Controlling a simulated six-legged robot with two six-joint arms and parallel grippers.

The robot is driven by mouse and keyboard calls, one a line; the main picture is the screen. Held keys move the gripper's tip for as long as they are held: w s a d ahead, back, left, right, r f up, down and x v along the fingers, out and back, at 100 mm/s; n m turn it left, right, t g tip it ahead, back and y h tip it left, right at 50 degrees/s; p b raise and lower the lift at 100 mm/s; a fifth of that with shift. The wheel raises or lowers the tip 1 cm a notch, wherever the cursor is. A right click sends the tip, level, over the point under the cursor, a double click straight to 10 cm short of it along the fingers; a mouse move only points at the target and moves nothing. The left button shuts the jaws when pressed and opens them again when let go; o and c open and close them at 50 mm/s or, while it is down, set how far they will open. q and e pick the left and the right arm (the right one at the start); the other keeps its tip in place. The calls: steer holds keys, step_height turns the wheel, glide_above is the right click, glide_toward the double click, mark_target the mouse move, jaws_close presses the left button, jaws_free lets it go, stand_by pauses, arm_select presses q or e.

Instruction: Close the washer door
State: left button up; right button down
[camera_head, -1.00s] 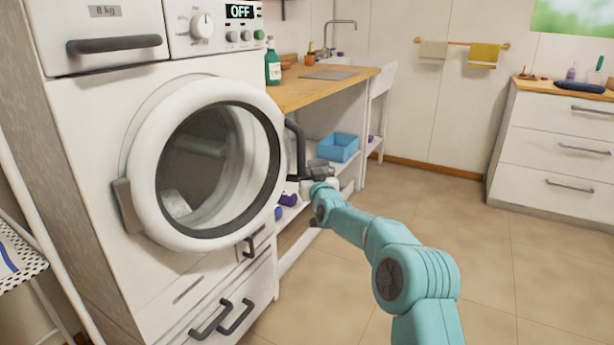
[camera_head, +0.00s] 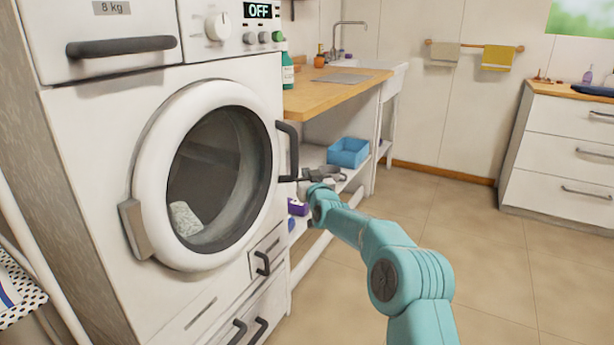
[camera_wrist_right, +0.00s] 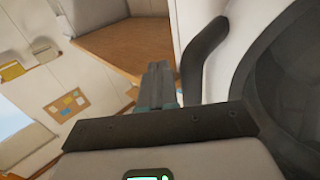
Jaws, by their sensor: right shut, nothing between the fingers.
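The washer (camera_head: 95,170) is a white machine at the left of the head view. Its round door (camera_head: 163,155) has a white ring and dark glass, with a light cloth visible behind the glass. The door lies nearly flat against the front; I cannot tell whether it is latched. The dark door handle (camera_head: 290,150) is at its right edge and also shows in the right wrist view (camera_wrist_right: 200,60). My right gripper (camera_head: 292,179) is shut and empty, just below the handle, its fingers (camera_wrist_right: 160,85) beside the handle in the wrist view. My left gripper is not in view.
A wooden counter (camera_head: 330,92) with shelves below stands right of the washer, with a blue bin (camera_head: 348,152) on a shelf. White drawers (camera_head: 555,150) stand at the far right. The tiled floor (camera_head: 470,240) between is clear.

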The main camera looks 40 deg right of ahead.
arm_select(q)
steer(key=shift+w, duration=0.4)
arm_select(e)
steer(key=shift+w, duration=0.2)
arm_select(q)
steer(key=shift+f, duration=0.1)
arm_select(e)
steer(key=shift+f, duration=0.1)
